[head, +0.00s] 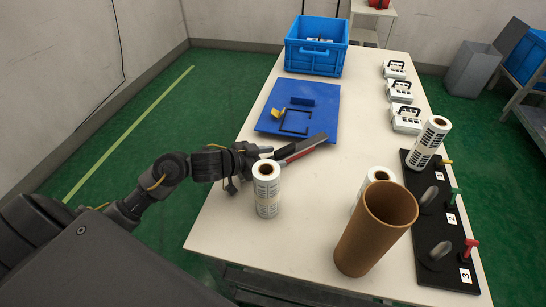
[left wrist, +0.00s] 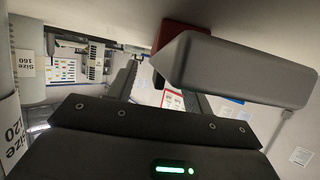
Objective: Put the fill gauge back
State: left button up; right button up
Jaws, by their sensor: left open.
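My left gripper (head: 268,152) is open over the left part of the table, by a long dark grey tool with a red side (head: 303,148). In the left wrist view a grey block (left wrist: 240,70) with a red part (left wrist: 183,38) looms close, in front of my fingers; it seems to be this tool. I cannot tell whether it is between the fingers or beside them. No label marks any thing as the fill gauge, so I cannot tell for sure which it is. My right gripper does not show.
A labelled roll (head: 267,190) stands close to my left gripper. A blue board (head: 325,122) with a black frame and a yellow piece (head: 278,113) lies behind. A brown tube (head: 375,230), a black panel with levers (head: 440,215), white keypads (head: 400,90) and a blue crate (head: 316,57) surround the clear middle.

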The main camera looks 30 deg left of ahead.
pick_arm(q)
jog(key=shift+s+d+f, duration=0.15)
jog(key=shift+f, duration=0.2)
jog(key=shift+r, duration=0.35)
jog(key=shift+s+a+r+p, duration=0.25)
jog(key=shift+a+r+p, duration=0.05)
jog(key=shift+a+p, duration=0.05)
jog(key=p+v, duration=0.1)
jog(key=v, duration=1)
jog(key=shift+r, duration=0.3)
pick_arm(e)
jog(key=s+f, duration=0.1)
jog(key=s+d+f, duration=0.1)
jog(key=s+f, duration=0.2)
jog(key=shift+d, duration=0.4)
